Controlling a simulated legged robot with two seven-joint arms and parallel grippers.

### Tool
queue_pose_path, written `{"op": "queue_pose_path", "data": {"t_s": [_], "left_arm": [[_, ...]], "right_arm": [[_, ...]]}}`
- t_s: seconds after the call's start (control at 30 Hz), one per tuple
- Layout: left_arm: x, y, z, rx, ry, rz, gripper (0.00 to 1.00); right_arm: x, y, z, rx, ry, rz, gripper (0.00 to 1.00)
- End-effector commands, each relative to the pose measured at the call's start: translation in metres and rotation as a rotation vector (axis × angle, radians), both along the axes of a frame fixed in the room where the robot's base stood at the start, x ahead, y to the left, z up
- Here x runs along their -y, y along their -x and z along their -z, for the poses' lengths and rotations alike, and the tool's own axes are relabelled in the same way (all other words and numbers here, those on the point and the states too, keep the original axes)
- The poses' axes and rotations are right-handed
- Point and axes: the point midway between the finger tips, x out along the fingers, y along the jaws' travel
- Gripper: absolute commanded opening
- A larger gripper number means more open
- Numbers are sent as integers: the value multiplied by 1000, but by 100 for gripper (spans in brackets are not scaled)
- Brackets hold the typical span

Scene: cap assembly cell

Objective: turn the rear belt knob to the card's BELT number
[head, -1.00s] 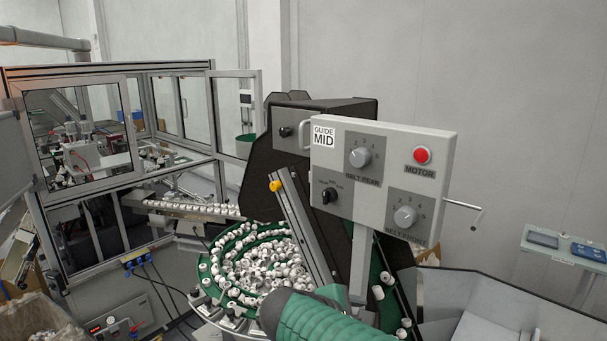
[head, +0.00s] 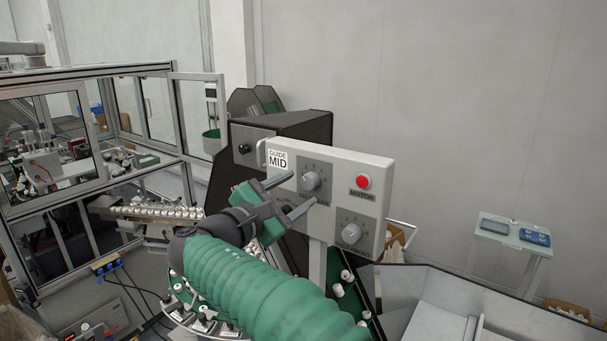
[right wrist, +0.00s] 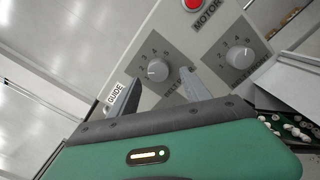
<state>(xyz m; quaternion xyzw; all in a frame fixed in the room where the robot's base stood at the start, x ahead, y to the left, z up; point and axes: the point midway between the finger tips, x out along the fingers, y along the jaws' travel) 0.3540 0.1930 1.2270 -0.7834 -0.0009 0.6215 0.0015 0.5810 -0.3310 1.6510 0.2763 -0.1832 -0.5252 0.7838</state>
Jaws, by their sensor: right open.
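The grey rear belt knob (head: 311,180) sits on a dark numbered plate at the upper middle of the light grey control panel (head: 340,165). It also shows between my fingers in the right wrist view (right wrist: 157,70); its exact setting is too small to read. A white card (head: 278,160) at the panel's upper left reads GUIDE MID; I see no BELT number on it. My right gripper (head: 302,190) is open and empty, its two fingers pointing at the panel around the rear knob's area, apparently short of the knob. It also shows in the right wrist view (right wrist: 160,78). My left gripper is out of view.
The front belt knob (head: 351,233) is below right on the panel, with the red MOTOR button (head: 362,182) above it. My right arm covers most of the bowl of white caps. A small stand (head: 510,232) is at the right.

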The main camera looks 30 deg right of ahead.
Motion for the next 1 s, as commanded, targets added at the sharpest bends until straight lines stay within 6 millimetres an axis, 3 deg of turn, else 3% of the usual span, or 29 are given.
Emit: {"op": "queue_pose_path", "data": {"t_s": [0.03, 0.2, 0.5, 0.93, 1.0], "left_arm": [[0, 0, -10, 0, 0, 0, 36], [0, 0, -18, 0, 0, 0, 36], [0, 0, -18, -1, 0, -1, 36], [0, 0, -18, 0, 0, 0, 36], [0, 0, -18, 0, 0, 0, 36]], "right_arm": [[11, -4, -5, -1, -1, 3, 56], [30, -15, -1, -1, 1, -1, 56], [35, -16, 1, 0, 0, -1, 56], [35, -16, 0, 1, 1, 0, 1], [35, -16, 0, 1, 2, 0, 0]]}}
